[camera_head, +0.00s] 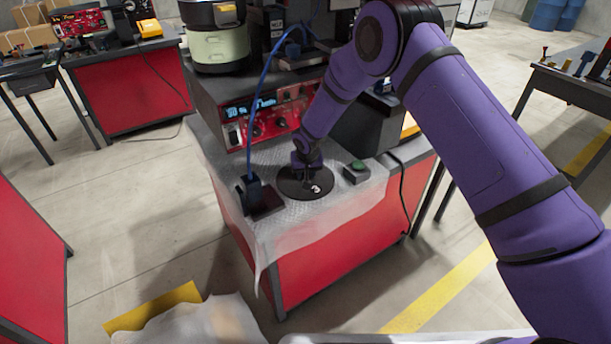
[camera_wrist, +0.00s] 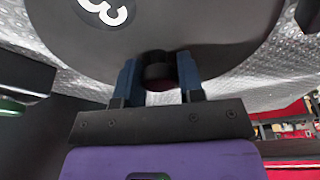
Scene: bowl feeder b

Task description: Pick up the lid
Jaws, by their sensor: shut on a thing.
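The lid (camera_head: 296,188) is a dark round disc with a white mark reading 3 near its edge. In the head view it is at the bench's front part, over the light textured cover. In the wrist view the lid (camera_wrist: 215,35) fills the upper part, with a short dark knob at its near middle. My gripper (camera_wrist: 160,75) has its two blue fingers on either side of that knob and is shut on it. In the head view my gripper (camera_head: 307,170) comes down on the lid from above. I cannot tell whether the lid still touches the cover.
A black block (camera_head: 262,200) with a blue cable stands left of the lid. A small box with a green button (camera_head: 356,171) is close on the right. Behind are a red-fronted control unit (camera_head: 268,118) and a pale green canister (camera_head: 218,46). The bench's front edge is near.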

